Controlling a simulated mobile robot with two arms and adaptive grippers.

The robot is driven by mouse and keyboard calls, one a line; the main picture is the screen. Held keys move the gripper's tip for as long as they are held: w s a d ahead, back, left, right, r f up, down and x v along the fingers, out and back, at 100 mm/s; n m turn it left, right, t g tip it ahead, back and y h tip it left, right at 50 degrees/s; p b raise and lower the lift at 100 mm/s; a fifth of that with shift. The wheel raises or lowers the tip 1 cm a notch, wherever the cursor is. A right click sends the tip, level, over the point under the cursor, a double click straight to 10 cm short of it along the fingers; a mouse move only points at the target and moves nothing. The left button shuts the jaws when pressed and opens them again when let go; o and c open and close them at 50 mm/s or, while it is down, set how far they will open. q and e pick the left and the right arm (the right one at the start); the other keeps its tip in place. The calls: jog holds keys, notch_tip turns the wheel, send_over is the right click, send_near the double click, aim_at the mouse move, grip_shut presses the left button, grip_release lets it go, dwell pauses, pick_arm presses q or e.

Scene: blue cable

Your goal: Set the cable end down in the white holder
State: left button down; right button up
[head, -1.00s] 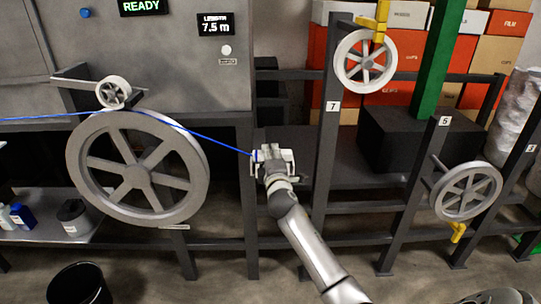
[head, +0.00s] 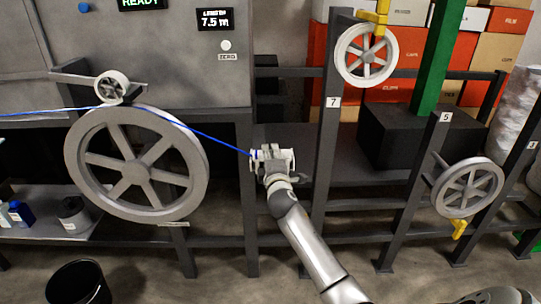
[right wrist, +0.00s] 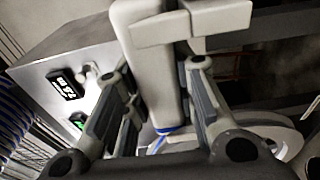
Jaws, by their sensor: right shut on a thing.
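The blue cable (head: 215,140) runs from the left edge, past the small roller and over the large wheel, to my right gripper (head: 268,156). The right gripper is shut on the cable end, beside the dark upright frame. White parts (head: 288,157) show around the fingers; I cannot tell whether they belong to the cable end or to the white holder. In the right wrist view, a pale post with a crosspiece (right wrist: 220,18) stands between the two fingers (right wrist: 160,88). A bit of blue cable shows low beside it. My left gripper is not in view.
The large grey wheel (head: 88,160) and small roller (head: 112,86) stand at left. A pale wheel (head: 345,58) hangs on the post marked 7, and a grey wheel (head: 468,187) on the post marked 5. A black bin (head: 78,285) stands at bottom left.

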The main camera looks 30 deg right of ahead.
jog(key=shift+f+b, duration=0.35)
jog(key=shift+f, duration=0.05)
dwell(0.7)
jog(key=o, duration=1)
